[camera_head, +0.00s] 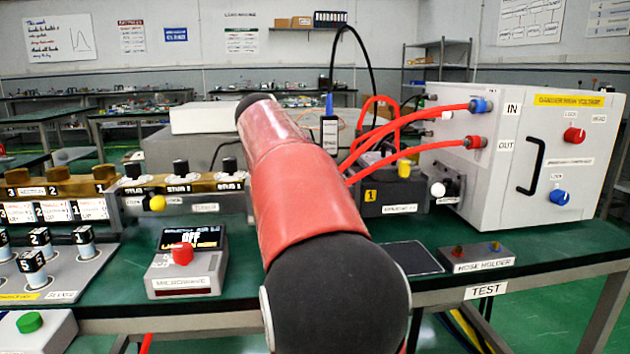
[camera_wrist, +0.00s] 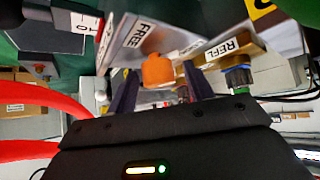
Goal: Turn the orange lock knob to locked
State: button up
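The orange lock knob (camera_wrist: 157,71) shows in the wrist view as a blocky orange piece in front of my gripper. My gripper (camera_wrist: 159,69) is open, with one dark finger left of the knob and one right of it. There are visible gaps between the fingers and the knob. A "FREE" label (camera_wrist: 139,32) sits just above and left of the knob. I cannot tell which setting the knob points to. In the head view my arm hides the knob and gripper.
A brass piece marked "REFL" (camera_wrist: 224,48) with a blue-and-green connector (camera_wrist: 238,78) is close to my right finger. Red hoses (camera_head: 400,125) run to the white cabinet (camera_head: 500,190). The microwave control box (camera_head: 186,284) stands on the green bench left of my arm.

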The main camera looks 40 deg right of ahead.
jog(key=v, duration=0.8)
dwell(0.7)
